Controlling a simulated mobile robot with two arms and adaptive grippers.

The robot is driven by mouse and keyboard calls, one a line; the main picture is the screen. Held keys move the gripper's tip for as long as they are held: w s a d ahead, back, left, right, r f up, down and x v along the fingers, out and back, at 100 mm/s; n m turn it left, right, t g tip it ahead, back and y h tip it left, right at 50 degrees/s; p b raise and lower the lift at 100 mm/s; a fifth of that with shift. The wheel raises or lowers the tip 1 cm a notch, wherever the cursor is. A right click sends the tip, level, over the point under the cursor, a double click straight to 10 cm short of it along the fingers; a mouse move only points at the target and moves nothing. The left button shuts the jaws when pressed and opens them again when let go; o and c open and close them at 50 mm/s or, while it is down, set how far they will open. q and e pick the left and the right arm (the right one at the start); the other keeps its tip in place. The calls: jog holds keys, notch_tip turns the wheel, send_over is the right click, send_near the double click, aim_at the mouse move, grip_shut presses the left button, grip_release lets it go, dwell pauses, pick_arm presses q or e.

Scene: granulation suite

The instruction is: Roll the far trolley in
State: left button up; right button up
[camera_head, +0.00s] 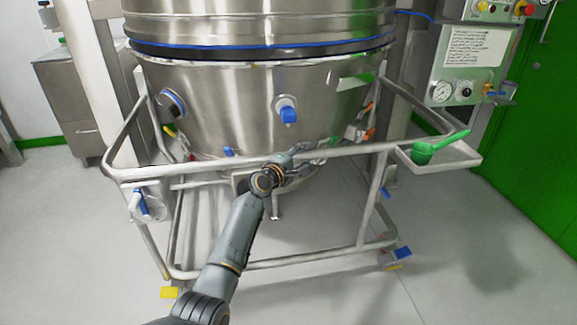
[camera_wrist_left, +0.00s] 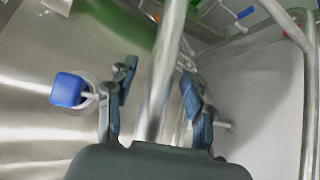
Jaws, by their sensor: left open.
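A steel trolley (camera_head: 140,174) with a tubular frame stands in front of me, carrying a large conical steel bowl (camera_head: 225,105). It is the only trolley I can make out. My left gripper (camera_head: 296,156) is at the middle of its front top rail. In the left wrist view the open fingers (camera_wrist_left: 158,68) lie on either side of the steel rail (camera_wrist_left: 165,50), which passes between them. I see a gap beside the rail; the fingers are not closed on it. The right gripper is not in view.
A side tray (camera_head: 455,158) on the trolley's right holds a green scoop (camera_head: 423,152). Castors with blue and yellow pedals (camera_head: 402,253) stand on the floor. A steel column and control panel (camera_head: 470,50) rise behind right, beside a green door (camera_head: 540,130). The grey floor (camera_head: 470,260) in front is clear.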

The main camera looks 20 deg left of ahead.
pick_arm(q)
jog(key=v, duration=0.8)
jog(key=shift+f, duration=0.15)
